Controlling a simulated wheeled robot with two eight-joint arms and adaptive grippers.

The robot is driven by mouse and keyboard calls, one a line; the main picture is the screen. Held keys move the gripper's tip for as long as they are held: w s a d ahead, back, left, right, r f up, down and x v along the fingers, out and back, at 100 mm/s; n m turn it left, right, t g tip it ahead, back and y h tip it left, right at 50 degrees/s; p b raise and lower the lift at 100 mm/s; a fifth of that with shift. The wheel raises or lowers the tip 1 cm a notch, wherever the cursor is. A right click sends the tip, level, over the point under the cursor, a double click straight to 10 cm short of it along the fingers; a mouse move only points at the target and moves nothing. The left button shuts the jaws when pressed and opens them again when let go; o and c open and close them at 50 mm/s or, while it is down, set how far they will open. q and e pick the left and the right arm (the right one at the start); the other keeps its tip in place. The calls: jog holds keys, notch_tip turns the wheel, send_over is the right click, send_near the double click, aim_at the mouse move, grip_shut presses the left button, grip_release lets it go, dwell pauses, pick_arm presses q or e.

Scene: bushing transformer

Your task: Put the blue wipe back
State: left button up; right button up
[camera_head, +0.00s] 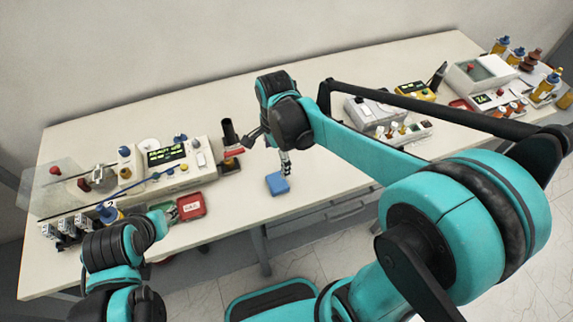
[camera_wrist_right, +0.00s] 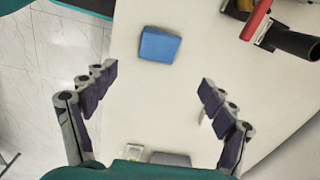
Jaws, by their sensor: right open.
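The blue wipe (camera_head: 278,183) is a small flat blue square lying on the white table near its front edge. In the right wrist view the blue wipe (camera_wrist_right: 159,44) lies beyond the fingertips, between their lines. My right gripper (camera_head: 285,168) points down at the table just behind the wipe. In the right wrist view my right gripper (camera_wrist_right: 157,88) is open and empty, its fingers spread wide. My left arm reaches in at lower left, ending near a red box (camera_head: 191,206); its fingers cannot be made out clearly.
A white instrument with a lit display (camera_head: 165,157) stands on the left of the table. A dark cylinder (camera_head: 229,133) with a red part stands behind the wipe. More instruments and bottles (camera_head: 490,75) fill the right end. Bare table surrounds the wipe.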

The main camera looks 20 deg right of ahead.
jog(key=s+d+r+n+t, duration=0.2)
jog(key=s+n, duration=0.3)
jog(key=n, duration=0.3)
jog(key=s+d+r+n+t, duration=0.2)
jog(key=s+n+t, duration=0.2)
jog(key=n, duration=0.4)
jog(key=shift+s+d+n+t, duration=0.25)
jog(key=shift+s+n+t, duration=0.05)
jog(key=shift+s+t, duration=0.15)
notch_tip(320, 180, down, 6)
jog(key=b, duration=0.5)
jog(key=shift+r+b, duration=0.2)
jog(key=shift+b, duration=0.1)
